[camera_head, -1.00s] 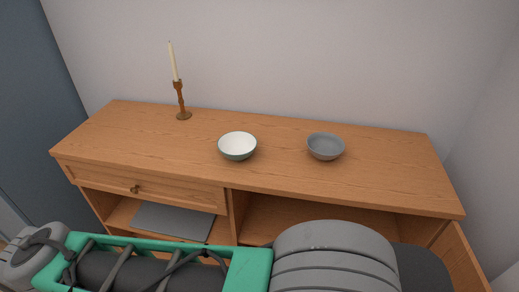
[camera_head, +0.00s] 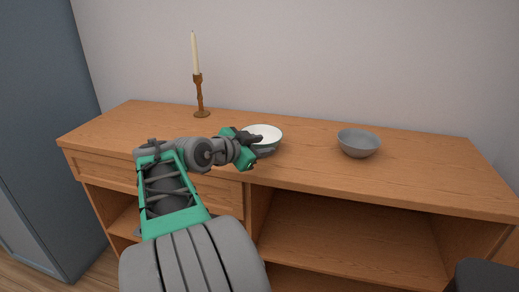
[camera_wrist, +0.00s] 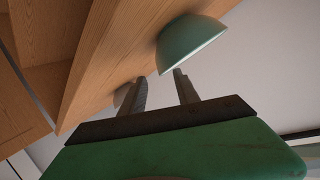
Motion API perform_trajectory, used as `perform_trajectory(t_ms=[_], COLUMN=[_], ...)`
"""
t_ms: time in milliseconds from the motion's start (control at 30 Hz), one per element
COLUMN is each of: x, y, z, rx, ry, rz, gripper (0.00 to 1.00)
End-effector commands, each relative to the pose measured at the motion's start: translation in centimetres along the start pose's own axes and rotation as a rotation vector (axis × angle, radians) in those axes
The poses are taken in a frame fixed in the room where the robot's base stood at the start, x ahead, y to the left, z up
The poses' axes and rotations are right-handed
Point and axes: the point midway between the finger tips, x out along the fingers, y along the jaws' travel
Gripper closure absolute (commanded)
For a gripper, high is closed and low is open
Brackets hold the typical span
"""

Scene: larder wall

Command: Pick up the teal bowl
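The teal bowl (camera_head: 267,133), white inside and green-teal outside, stands upright on the wooden cabinet top (camera_head: 307,165), partly hidden behind my gripper. My gripper (camera_head: 260,145) is at the bowl's near left side in the head view. In the wrist view the bowl (camera_wrist: 188,42) is beyond the fingertips of my gripper (camera_wrist: 160,84). The two dark fingers are spread apart with nothing visible between them. Whether a finger touches the bowl I cannot tell.
A grey bowl (camera_head: 358,143) stands to the right on the same top. A brown candlestick (camera_head: 199,98) with a tall cream candle (camera_head: 195,54) stands at the back left. Open shelves and a drawer (camera_head: 113,170) lie below the top's front edge.

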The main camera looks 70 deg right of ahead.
Motion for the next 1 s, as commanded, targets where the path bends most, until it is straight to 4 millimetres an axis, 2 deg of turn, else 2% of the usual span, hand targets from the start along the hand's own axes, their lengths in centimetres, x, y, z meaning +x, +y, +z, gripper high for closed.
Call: perform_trajectory(t_ms=[333, 433, 633, 1000], x=[5.7, 6.5, 6.5, 6.5], y=[-0.2, -0.3, -0.4, -0.4], z=[-0.1, -0.1, -0.1, -0.1], rx=[-0.004, -0.004, -0.004, -0.005], ry=[-0.003, -0.004, -0.005, -0.006], rz=[0.002, -0.001, -0.003, -0.002], gripper=[0.62, 0.62, 0.62, 0.93])
